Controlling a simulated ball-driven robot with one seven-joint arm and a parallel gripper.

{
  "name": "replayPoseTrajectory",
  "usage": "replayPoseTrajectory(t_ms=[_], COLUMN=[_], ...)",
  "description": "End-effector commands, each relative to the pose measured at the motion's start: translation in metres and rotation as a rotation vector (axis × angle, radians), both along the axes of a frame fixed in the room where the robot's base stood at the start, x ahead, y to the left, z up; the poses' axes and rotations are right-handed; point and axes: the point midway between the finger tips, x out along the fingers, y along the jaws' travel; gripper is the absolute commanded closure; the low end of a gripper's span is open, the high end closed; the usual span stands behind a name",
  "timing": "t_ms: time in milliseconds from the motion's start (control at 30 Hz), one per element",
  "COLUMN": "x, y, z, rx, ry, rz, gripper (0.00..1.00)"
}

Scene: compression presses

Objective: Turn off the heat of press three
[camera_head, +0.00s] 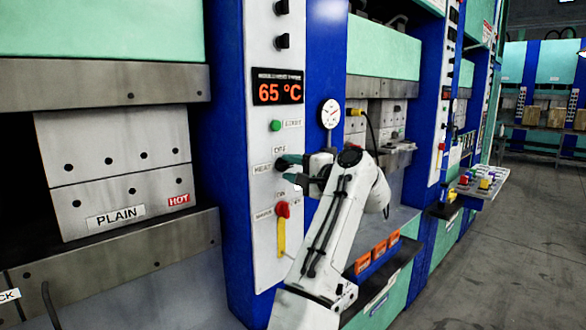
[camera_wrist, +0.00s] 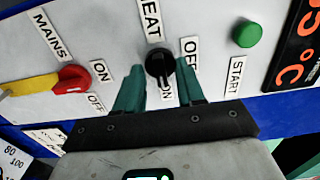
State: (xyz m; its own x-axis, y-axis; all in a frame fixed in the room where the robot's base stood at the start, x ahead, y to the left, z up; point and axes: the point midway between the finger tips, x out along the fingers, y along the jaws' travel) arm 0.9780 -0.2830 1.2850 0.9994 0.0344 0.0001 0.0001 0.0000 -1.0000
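The heat knob (camera_wrist: 160,64) is a round black knob with a narrow grip, beside the HEAT label (camera_wrist: 150,20) in the wrist view. An OFF label (camera_wrist: 189,48) is at its right, and an ON label (camera_wrist: 167,93) is partly hidden below it. The grip seems to point down toward ON. My gripper (camera_wrist: 160,74) has its two teal fingers apart, one on each side of the knob; contact is not clear. In the head view my gripper (camera_head: 289,168) is at the white control panel (camera_head: 265,230) by the HEAT label, hiding the knob. No press number is readable.
A red mains knob (camera_wrist: 72,78) with a yellow tag is left of the heat knob in the wrist view. A green start button (camera_wrist: 246,33) is to the right. The display (camera_head: 278,87) reads 65 °C. Hot plates (camera_head: 120,150) stand left; the floor (camera_head: 480,260) is clear at right.

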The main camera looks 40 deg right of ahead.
Motion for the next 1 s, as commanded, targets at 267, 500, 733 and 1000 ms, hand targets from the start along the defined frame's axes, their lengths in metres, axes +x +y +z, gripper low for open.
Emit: replayPoseTrajectory(t_ms=[267,500,733,1000], x=[-0.0003,-0.0003,-0.0004,-0.0007], y=[0.0000,-0.0001,-0.0002,-0.0011], z=[-0.0001,-0.0004,-0.0011,-0.0034], rx=[0.000,0.000,-0.004,-0.084], ry=[0.000,0.001,0.002,0.001], rz=[0.000,0.000,0.000,-0.001], gripper=[0.86,1.00,1.00,1.00])
